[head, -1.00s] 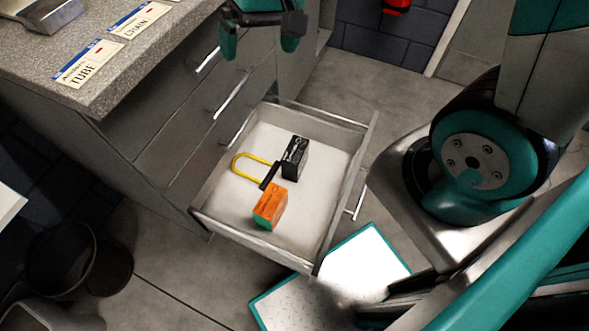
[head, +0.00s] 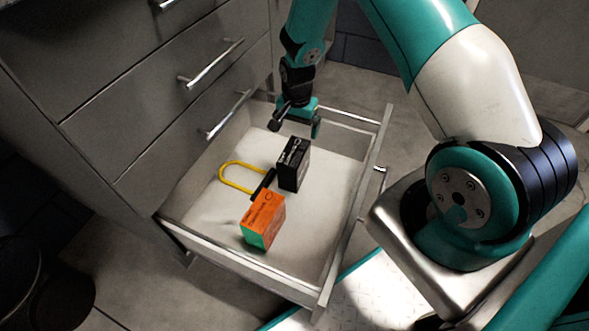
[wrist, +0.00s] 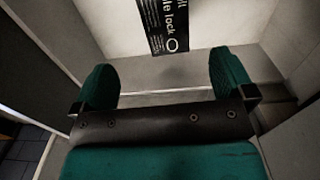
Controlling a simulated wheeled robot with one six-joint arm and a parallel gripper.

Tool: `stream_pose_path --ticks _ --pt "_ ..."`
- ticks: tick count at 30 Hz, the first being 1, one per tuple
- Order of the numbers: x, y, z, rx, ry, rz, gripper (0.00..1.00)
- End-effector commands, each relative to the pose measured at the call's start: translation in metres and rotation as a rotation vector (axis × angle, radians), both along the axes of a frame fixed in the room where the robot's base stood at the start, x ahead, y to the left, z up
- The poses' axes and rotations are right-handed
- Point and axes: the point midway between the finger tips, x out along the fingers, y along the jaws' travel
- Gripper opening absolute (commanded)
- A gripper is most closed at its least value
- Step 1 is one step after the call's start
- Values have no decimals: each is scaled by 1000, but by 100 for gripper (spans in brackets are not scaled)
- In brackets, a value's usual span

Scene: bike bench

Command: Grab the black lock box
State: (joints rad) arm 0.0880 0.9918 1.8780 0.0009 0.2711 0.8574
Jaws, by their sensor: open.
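The black lock box (head: 293,163) stands in the open drawer, with white print on its top. It also shows at the top of the wrist view (wrist: 166,24), beyond my fingertips and partly cut off by the frame edge. My gripper (head: 300,122) is at the back end of the drawer, above and behind the black box. In the wrist view, my gripper (wrist: 162,85) has its two teal fingers spread wide, with nothing between them. The box lies roughly in line with the gap and apart from the fingers.
A yellow U-shaped lock with a black bar (head: 240,178) lies left of the black box. An orange and green box (head: 262,220) stands in front of it. The drawer's metal walls (head: 345,240) surround them. Closed drawers with bar handles (head: 212,62) rise at left.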

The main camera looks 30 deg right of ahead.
Motion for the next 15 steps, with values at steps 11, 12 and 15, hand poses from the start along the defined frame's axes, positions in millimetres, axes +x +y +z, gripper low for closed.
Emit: stream_pose_path --ticks 11,12,15 --pt "0 1 -81 1 1 3 100" --pt "0 1 -84 1 1 3 100" --pt "0 1 -88 1 1 3 100"
